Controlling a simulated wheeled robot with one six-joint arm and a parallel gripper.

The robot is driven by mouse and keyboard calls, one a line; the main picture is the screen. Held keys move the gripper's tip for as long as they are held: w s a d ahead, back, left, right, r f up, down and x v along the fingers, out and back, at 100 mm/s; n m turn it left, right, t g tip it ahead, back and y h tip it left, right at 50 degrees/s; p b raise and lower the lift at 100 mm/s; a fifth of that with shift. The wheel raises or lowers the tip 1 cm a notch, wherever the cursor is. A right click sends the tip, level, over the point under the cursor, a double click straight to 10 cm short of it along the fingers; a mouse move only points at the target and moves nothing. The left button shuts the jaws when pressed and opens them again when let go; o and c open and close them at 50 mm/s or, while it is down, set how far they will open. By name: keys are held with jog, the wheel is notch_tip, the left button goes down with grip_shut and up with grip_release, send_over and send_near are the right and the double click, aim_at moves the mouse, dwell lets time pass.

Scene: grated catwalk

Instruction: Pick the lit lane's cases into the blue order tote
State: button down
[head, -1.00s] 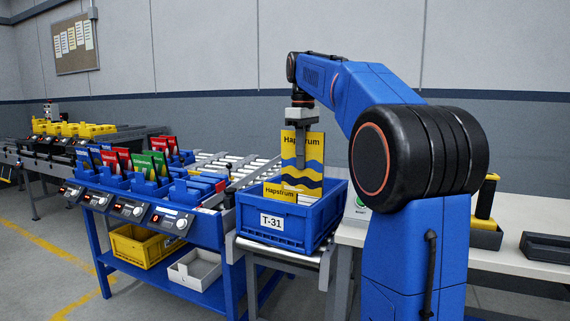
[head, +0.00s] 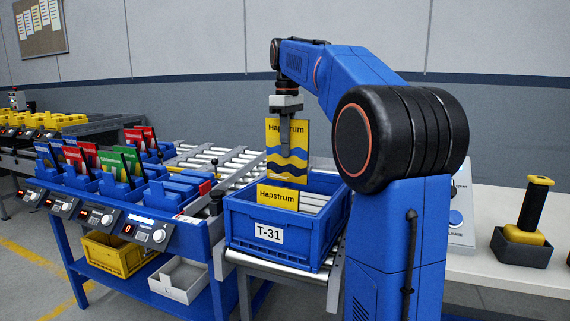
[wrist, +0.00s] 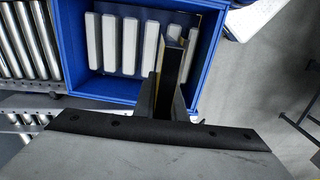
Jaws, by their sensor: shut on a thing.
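My gripper (head: 287,138) is shut on a yellow case (head: 287,163) with blue waves and the name Hapstrum. It holds the case upright above the blue order tote (head: 296,252), labelled T-31. A second yellow Hapstrum piece (head: 277,196) shows just above the tote's front wall; its lower part is hidden. In the wrist view, the gripper (wrist: 168,88) hangs over the tote (wrist: 205,62), with a thin yellow edge of the held case between its fingers. Pale bars show across the tote's bottom. Red cases (head: 78,158) and green cases (head: 118,161) stand in the blue lanes at left.
Roller conveyor (head: 232,160) runs behind and beside the tote. Lane displays (head: 130,229) line the rack's front. A yellow bin (head: 108,250) and a white bin (head: 178,278) sit on the lower shelf. A black-and-yellow handled tool (head: 531,210) stands on the right bench.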

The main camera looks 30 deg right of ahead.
aim_at(288, 180)
jog(key=shift+s+f, duration=0.2)
jog(key=shift+f, duration=5.15)
jog(key=shift+f, duration=0.15)
jog(key=shift+f, duration=4.05)
jog(key=c, duration=1.3)
grip_release()
jog(key=shift+c, duration=0.2)
